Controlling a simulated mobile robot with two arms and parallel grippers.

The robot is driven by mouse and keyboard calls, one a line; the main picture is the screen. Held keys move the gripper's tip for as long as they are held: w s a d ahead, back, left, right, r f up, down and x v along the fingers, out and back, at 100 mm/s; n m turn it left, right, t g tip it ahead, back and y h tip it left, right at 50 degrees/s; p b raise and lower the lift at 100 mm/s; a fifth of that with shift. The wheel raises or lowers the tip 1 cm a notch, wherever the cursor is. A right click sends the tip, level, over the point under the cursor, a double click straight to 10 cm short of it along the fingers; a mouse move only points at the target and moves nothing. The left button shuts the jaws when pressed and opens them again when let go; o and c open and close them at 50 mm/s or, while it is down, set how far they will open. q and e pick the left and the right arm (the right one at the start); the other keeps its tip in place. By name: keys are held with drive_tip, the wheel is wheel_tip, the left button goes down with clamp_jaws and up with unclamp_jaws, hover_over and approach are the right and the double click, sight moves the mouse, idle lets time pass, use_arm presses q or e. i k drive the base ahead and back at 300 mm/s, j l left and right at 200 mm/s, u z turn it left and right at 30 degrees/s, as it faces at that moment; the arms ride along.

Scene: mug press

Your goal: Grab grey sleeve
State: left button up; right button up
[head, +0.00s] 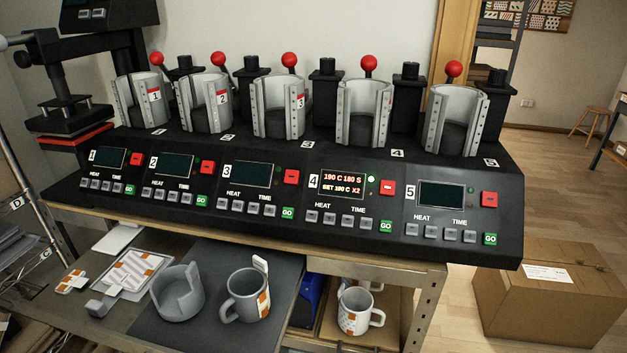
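The grey sleeve (177,295) is an open-topped, cup-like piece with a cut-out in its wall. It stands upright on the dark mat (220,268) at the lower left of the head view. Neither of my grippers shows in the head view, and nothing is holding the sleeve.
Behind stands the black mug press (330,225) with several clamps and red-knobbed levers; only display 4 (343,184) is lit. Printed sheets (137,270) and a small grey block (97,306) lie left. Another mug (355,312) stands right. A cardboard box (550,305) sits on the floor.

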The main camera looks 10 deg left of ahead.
sight(178, 292)
drive_tip(key=u, duration=1.25)
